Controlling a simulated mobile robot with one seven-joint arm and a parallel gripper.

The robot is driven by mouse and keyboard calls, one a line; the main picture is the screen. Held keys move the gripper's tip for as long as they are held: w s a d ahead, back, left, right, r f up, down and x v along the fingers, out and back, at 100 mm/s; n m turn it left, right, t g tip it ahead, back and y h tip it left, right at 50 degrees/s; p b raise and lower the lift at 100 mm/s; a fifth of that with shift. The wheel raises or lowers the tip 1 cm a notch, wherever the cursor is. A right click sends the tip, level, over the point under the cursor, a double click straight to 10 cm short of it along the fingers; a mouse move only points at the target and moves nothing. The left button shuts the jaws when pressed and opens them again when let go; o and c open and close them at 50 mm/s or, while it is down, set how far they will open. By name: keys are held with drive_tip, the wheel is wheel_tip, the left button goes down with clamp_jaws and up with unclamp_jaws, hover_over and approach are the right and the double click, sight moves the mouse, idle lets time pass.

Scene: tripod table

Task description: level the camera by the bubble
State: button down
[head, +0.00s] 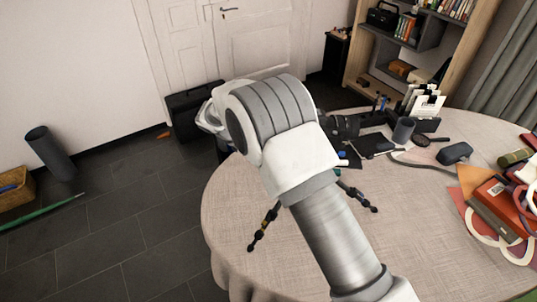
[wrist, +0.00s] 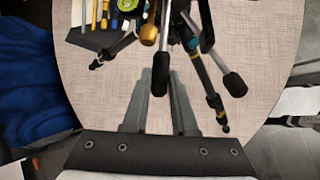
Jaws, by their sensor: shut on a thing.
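A small tripod stands on the round table; its dark legs show in the head view (head: 262,228), but my arm hides its middle. A black camera with its lens (head: 345,126) shows just right of my arm. In the wrist view, two handles on metal shafts end in black grips, one in the centre (wrist: 160,75) and one to the right (wrist: 234,84). My gripper (wrist: 158,78) is shut on the central handle, whose grip lies between the fingers. A yellow-green round piece (wrist: 128,5) at the top edge may be the bubble level; no bubble can be made out.
The table (head: 235,205) has bare cloth at its left and front. A shelf (head: 405,45) stands behind.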

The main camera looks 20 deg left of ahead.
drive_tip(key=shift+d+f, duration=0.1)
drive_tip(key=shift+f, duration=0.2)
idle(0.4)
drive_tip(key=c, duration=0.7)
unclamp_jaws()
drive_tip(key=v, duration=1.7)
drive_tip(key=shift+s+a+b, duration=0.2)
drive_tip(key=shift+a+b, duration=0.15)
drive_tip(key=shift+a, duration=0.05)
